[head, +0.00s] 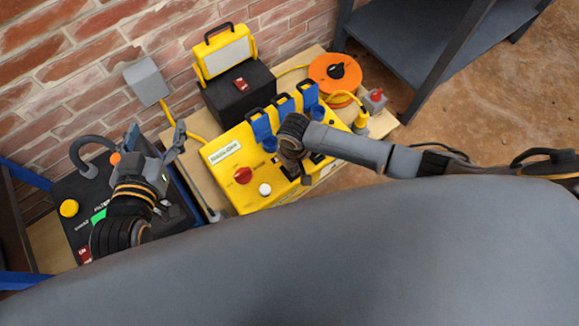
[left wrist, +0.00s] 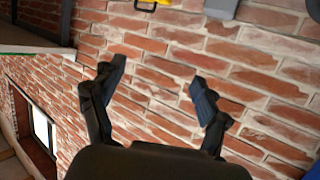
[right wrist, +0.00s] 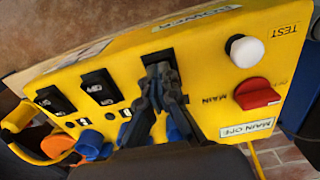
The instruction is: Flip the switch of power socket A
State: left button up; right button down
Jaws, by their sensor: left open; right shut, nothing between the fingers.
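A yellow power panel (head: 228,178) stands on a board by the brick wall, with a red rotary knob (head: 243,175), a white button (head: 264,189) and blue socket covers (head: 262,128). In the right wrist view, black rocker switches (right wrist: 100,88) sit in a row on the panel. My right gripper (right wrist: 160,72) is shut and empty, its fingertips over the switch nearest the red knob (right wrist: 256,94) and mostly hiding it. I cannot tell whether they touch it. The socket letters are not readable. My left gripper (head: 155,142) is open and empty, above a dark box (head: 75,190).
Behind the panel is a black box (head: 238,98) with a yellow lamp (head: 225,57). An orange cable reel (head: 335,72) is at the back right, beside a dark shelf (head: 420,35). The left wrist view faces the brick wall (left wrist: 160,45).

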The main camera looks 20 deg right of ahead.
jog(key=shift+r+p, duration=0.3)
jog(key=shift+r, duration=0.25)
jog(key=shift+r+p, duration=0.4)
jog(key=shift+p, duration=0.4)
jog(key=shift+r+p, duration=0.6)
jog(key=shift+p, duration=0.15)
pick_arm(q)
jog(key=shift+s+a+f+g+y+p, duration=0.55)
jog(key=shift+s+a+f+g, duration=0.85)
jog(key=shift+s+f+g, duration=1.8)
jog(key=shift+s+a+f+g+y+p, duration=0.15)
jog(key=shift+s+a+f+g+y, duration=1.2)
jog(key=shift+s, duration=3.1)
pick_arm(e)
jog(key=shift+r, duration=0.55)
jog(key=shift+r+p, duration=0.65)
jog(key=shift+p, duration=0.15)
pick_arm(q)
notch_tip(320, 180, down, 6)
jog(key=w+g+h+p, duration=0.1)
jog(key=g, duration=0.1)
jog(key=shift+w+d+f+n, duration=0.15)
jog(key=shift+w+f+n, duration=0.05)
jog(key=shift+w+n, duration=0.1)
pick_arm(e)
jog(key=shift+r, duration=0.45)
